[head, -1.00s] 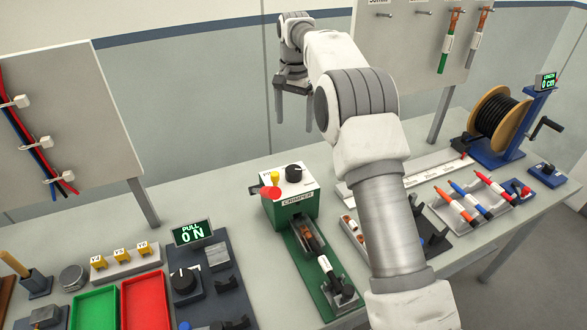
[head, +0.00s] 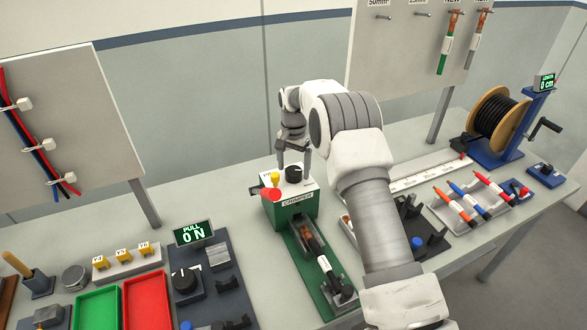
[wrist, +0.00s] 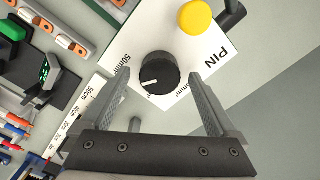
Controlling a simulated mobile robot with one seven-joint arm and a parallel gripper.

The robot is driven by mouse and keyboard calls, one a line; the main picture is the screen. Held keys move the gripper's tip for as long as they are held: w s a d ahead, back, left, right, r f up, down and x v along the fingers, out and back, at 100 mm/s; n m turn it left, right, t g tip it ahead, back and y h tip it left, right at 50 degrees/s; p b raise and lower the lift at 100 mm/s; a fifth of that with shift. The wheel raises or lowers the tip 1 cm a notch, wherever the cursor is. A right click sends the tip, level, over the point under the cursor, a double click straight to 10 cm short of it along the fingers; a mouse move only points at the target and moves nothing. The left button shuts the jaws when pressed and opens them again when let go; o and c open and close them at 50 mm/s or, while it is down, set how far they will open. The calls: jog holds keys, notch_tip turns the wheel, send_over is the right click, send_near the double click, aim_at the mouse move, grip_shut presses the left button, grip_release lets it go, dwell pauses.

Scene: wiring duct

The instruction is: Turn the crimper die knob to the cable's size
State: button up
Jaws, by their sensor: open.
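The crimper (head: 292,212) is a green box with a white top, standing mid-table. Its black die knob (head: 293,174) sits on that top and also shows in the wrist view (wrist: 160,73). The knob's white mark points toward the left in the wrist view.
A yellow button (wrist: 196,17) marked PIN and a red button (head: 270,194) are close to the knob. The pull tester display (head: 193,232) stands to the left. A pen-like tool rack (head: 470,205) and cable reel (head: 497,118) are to the right.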

jog(key=shift+f, duration=0.7)
jog(key=c, duration=1.4)
jog(key=shift+o, duration=0.2)
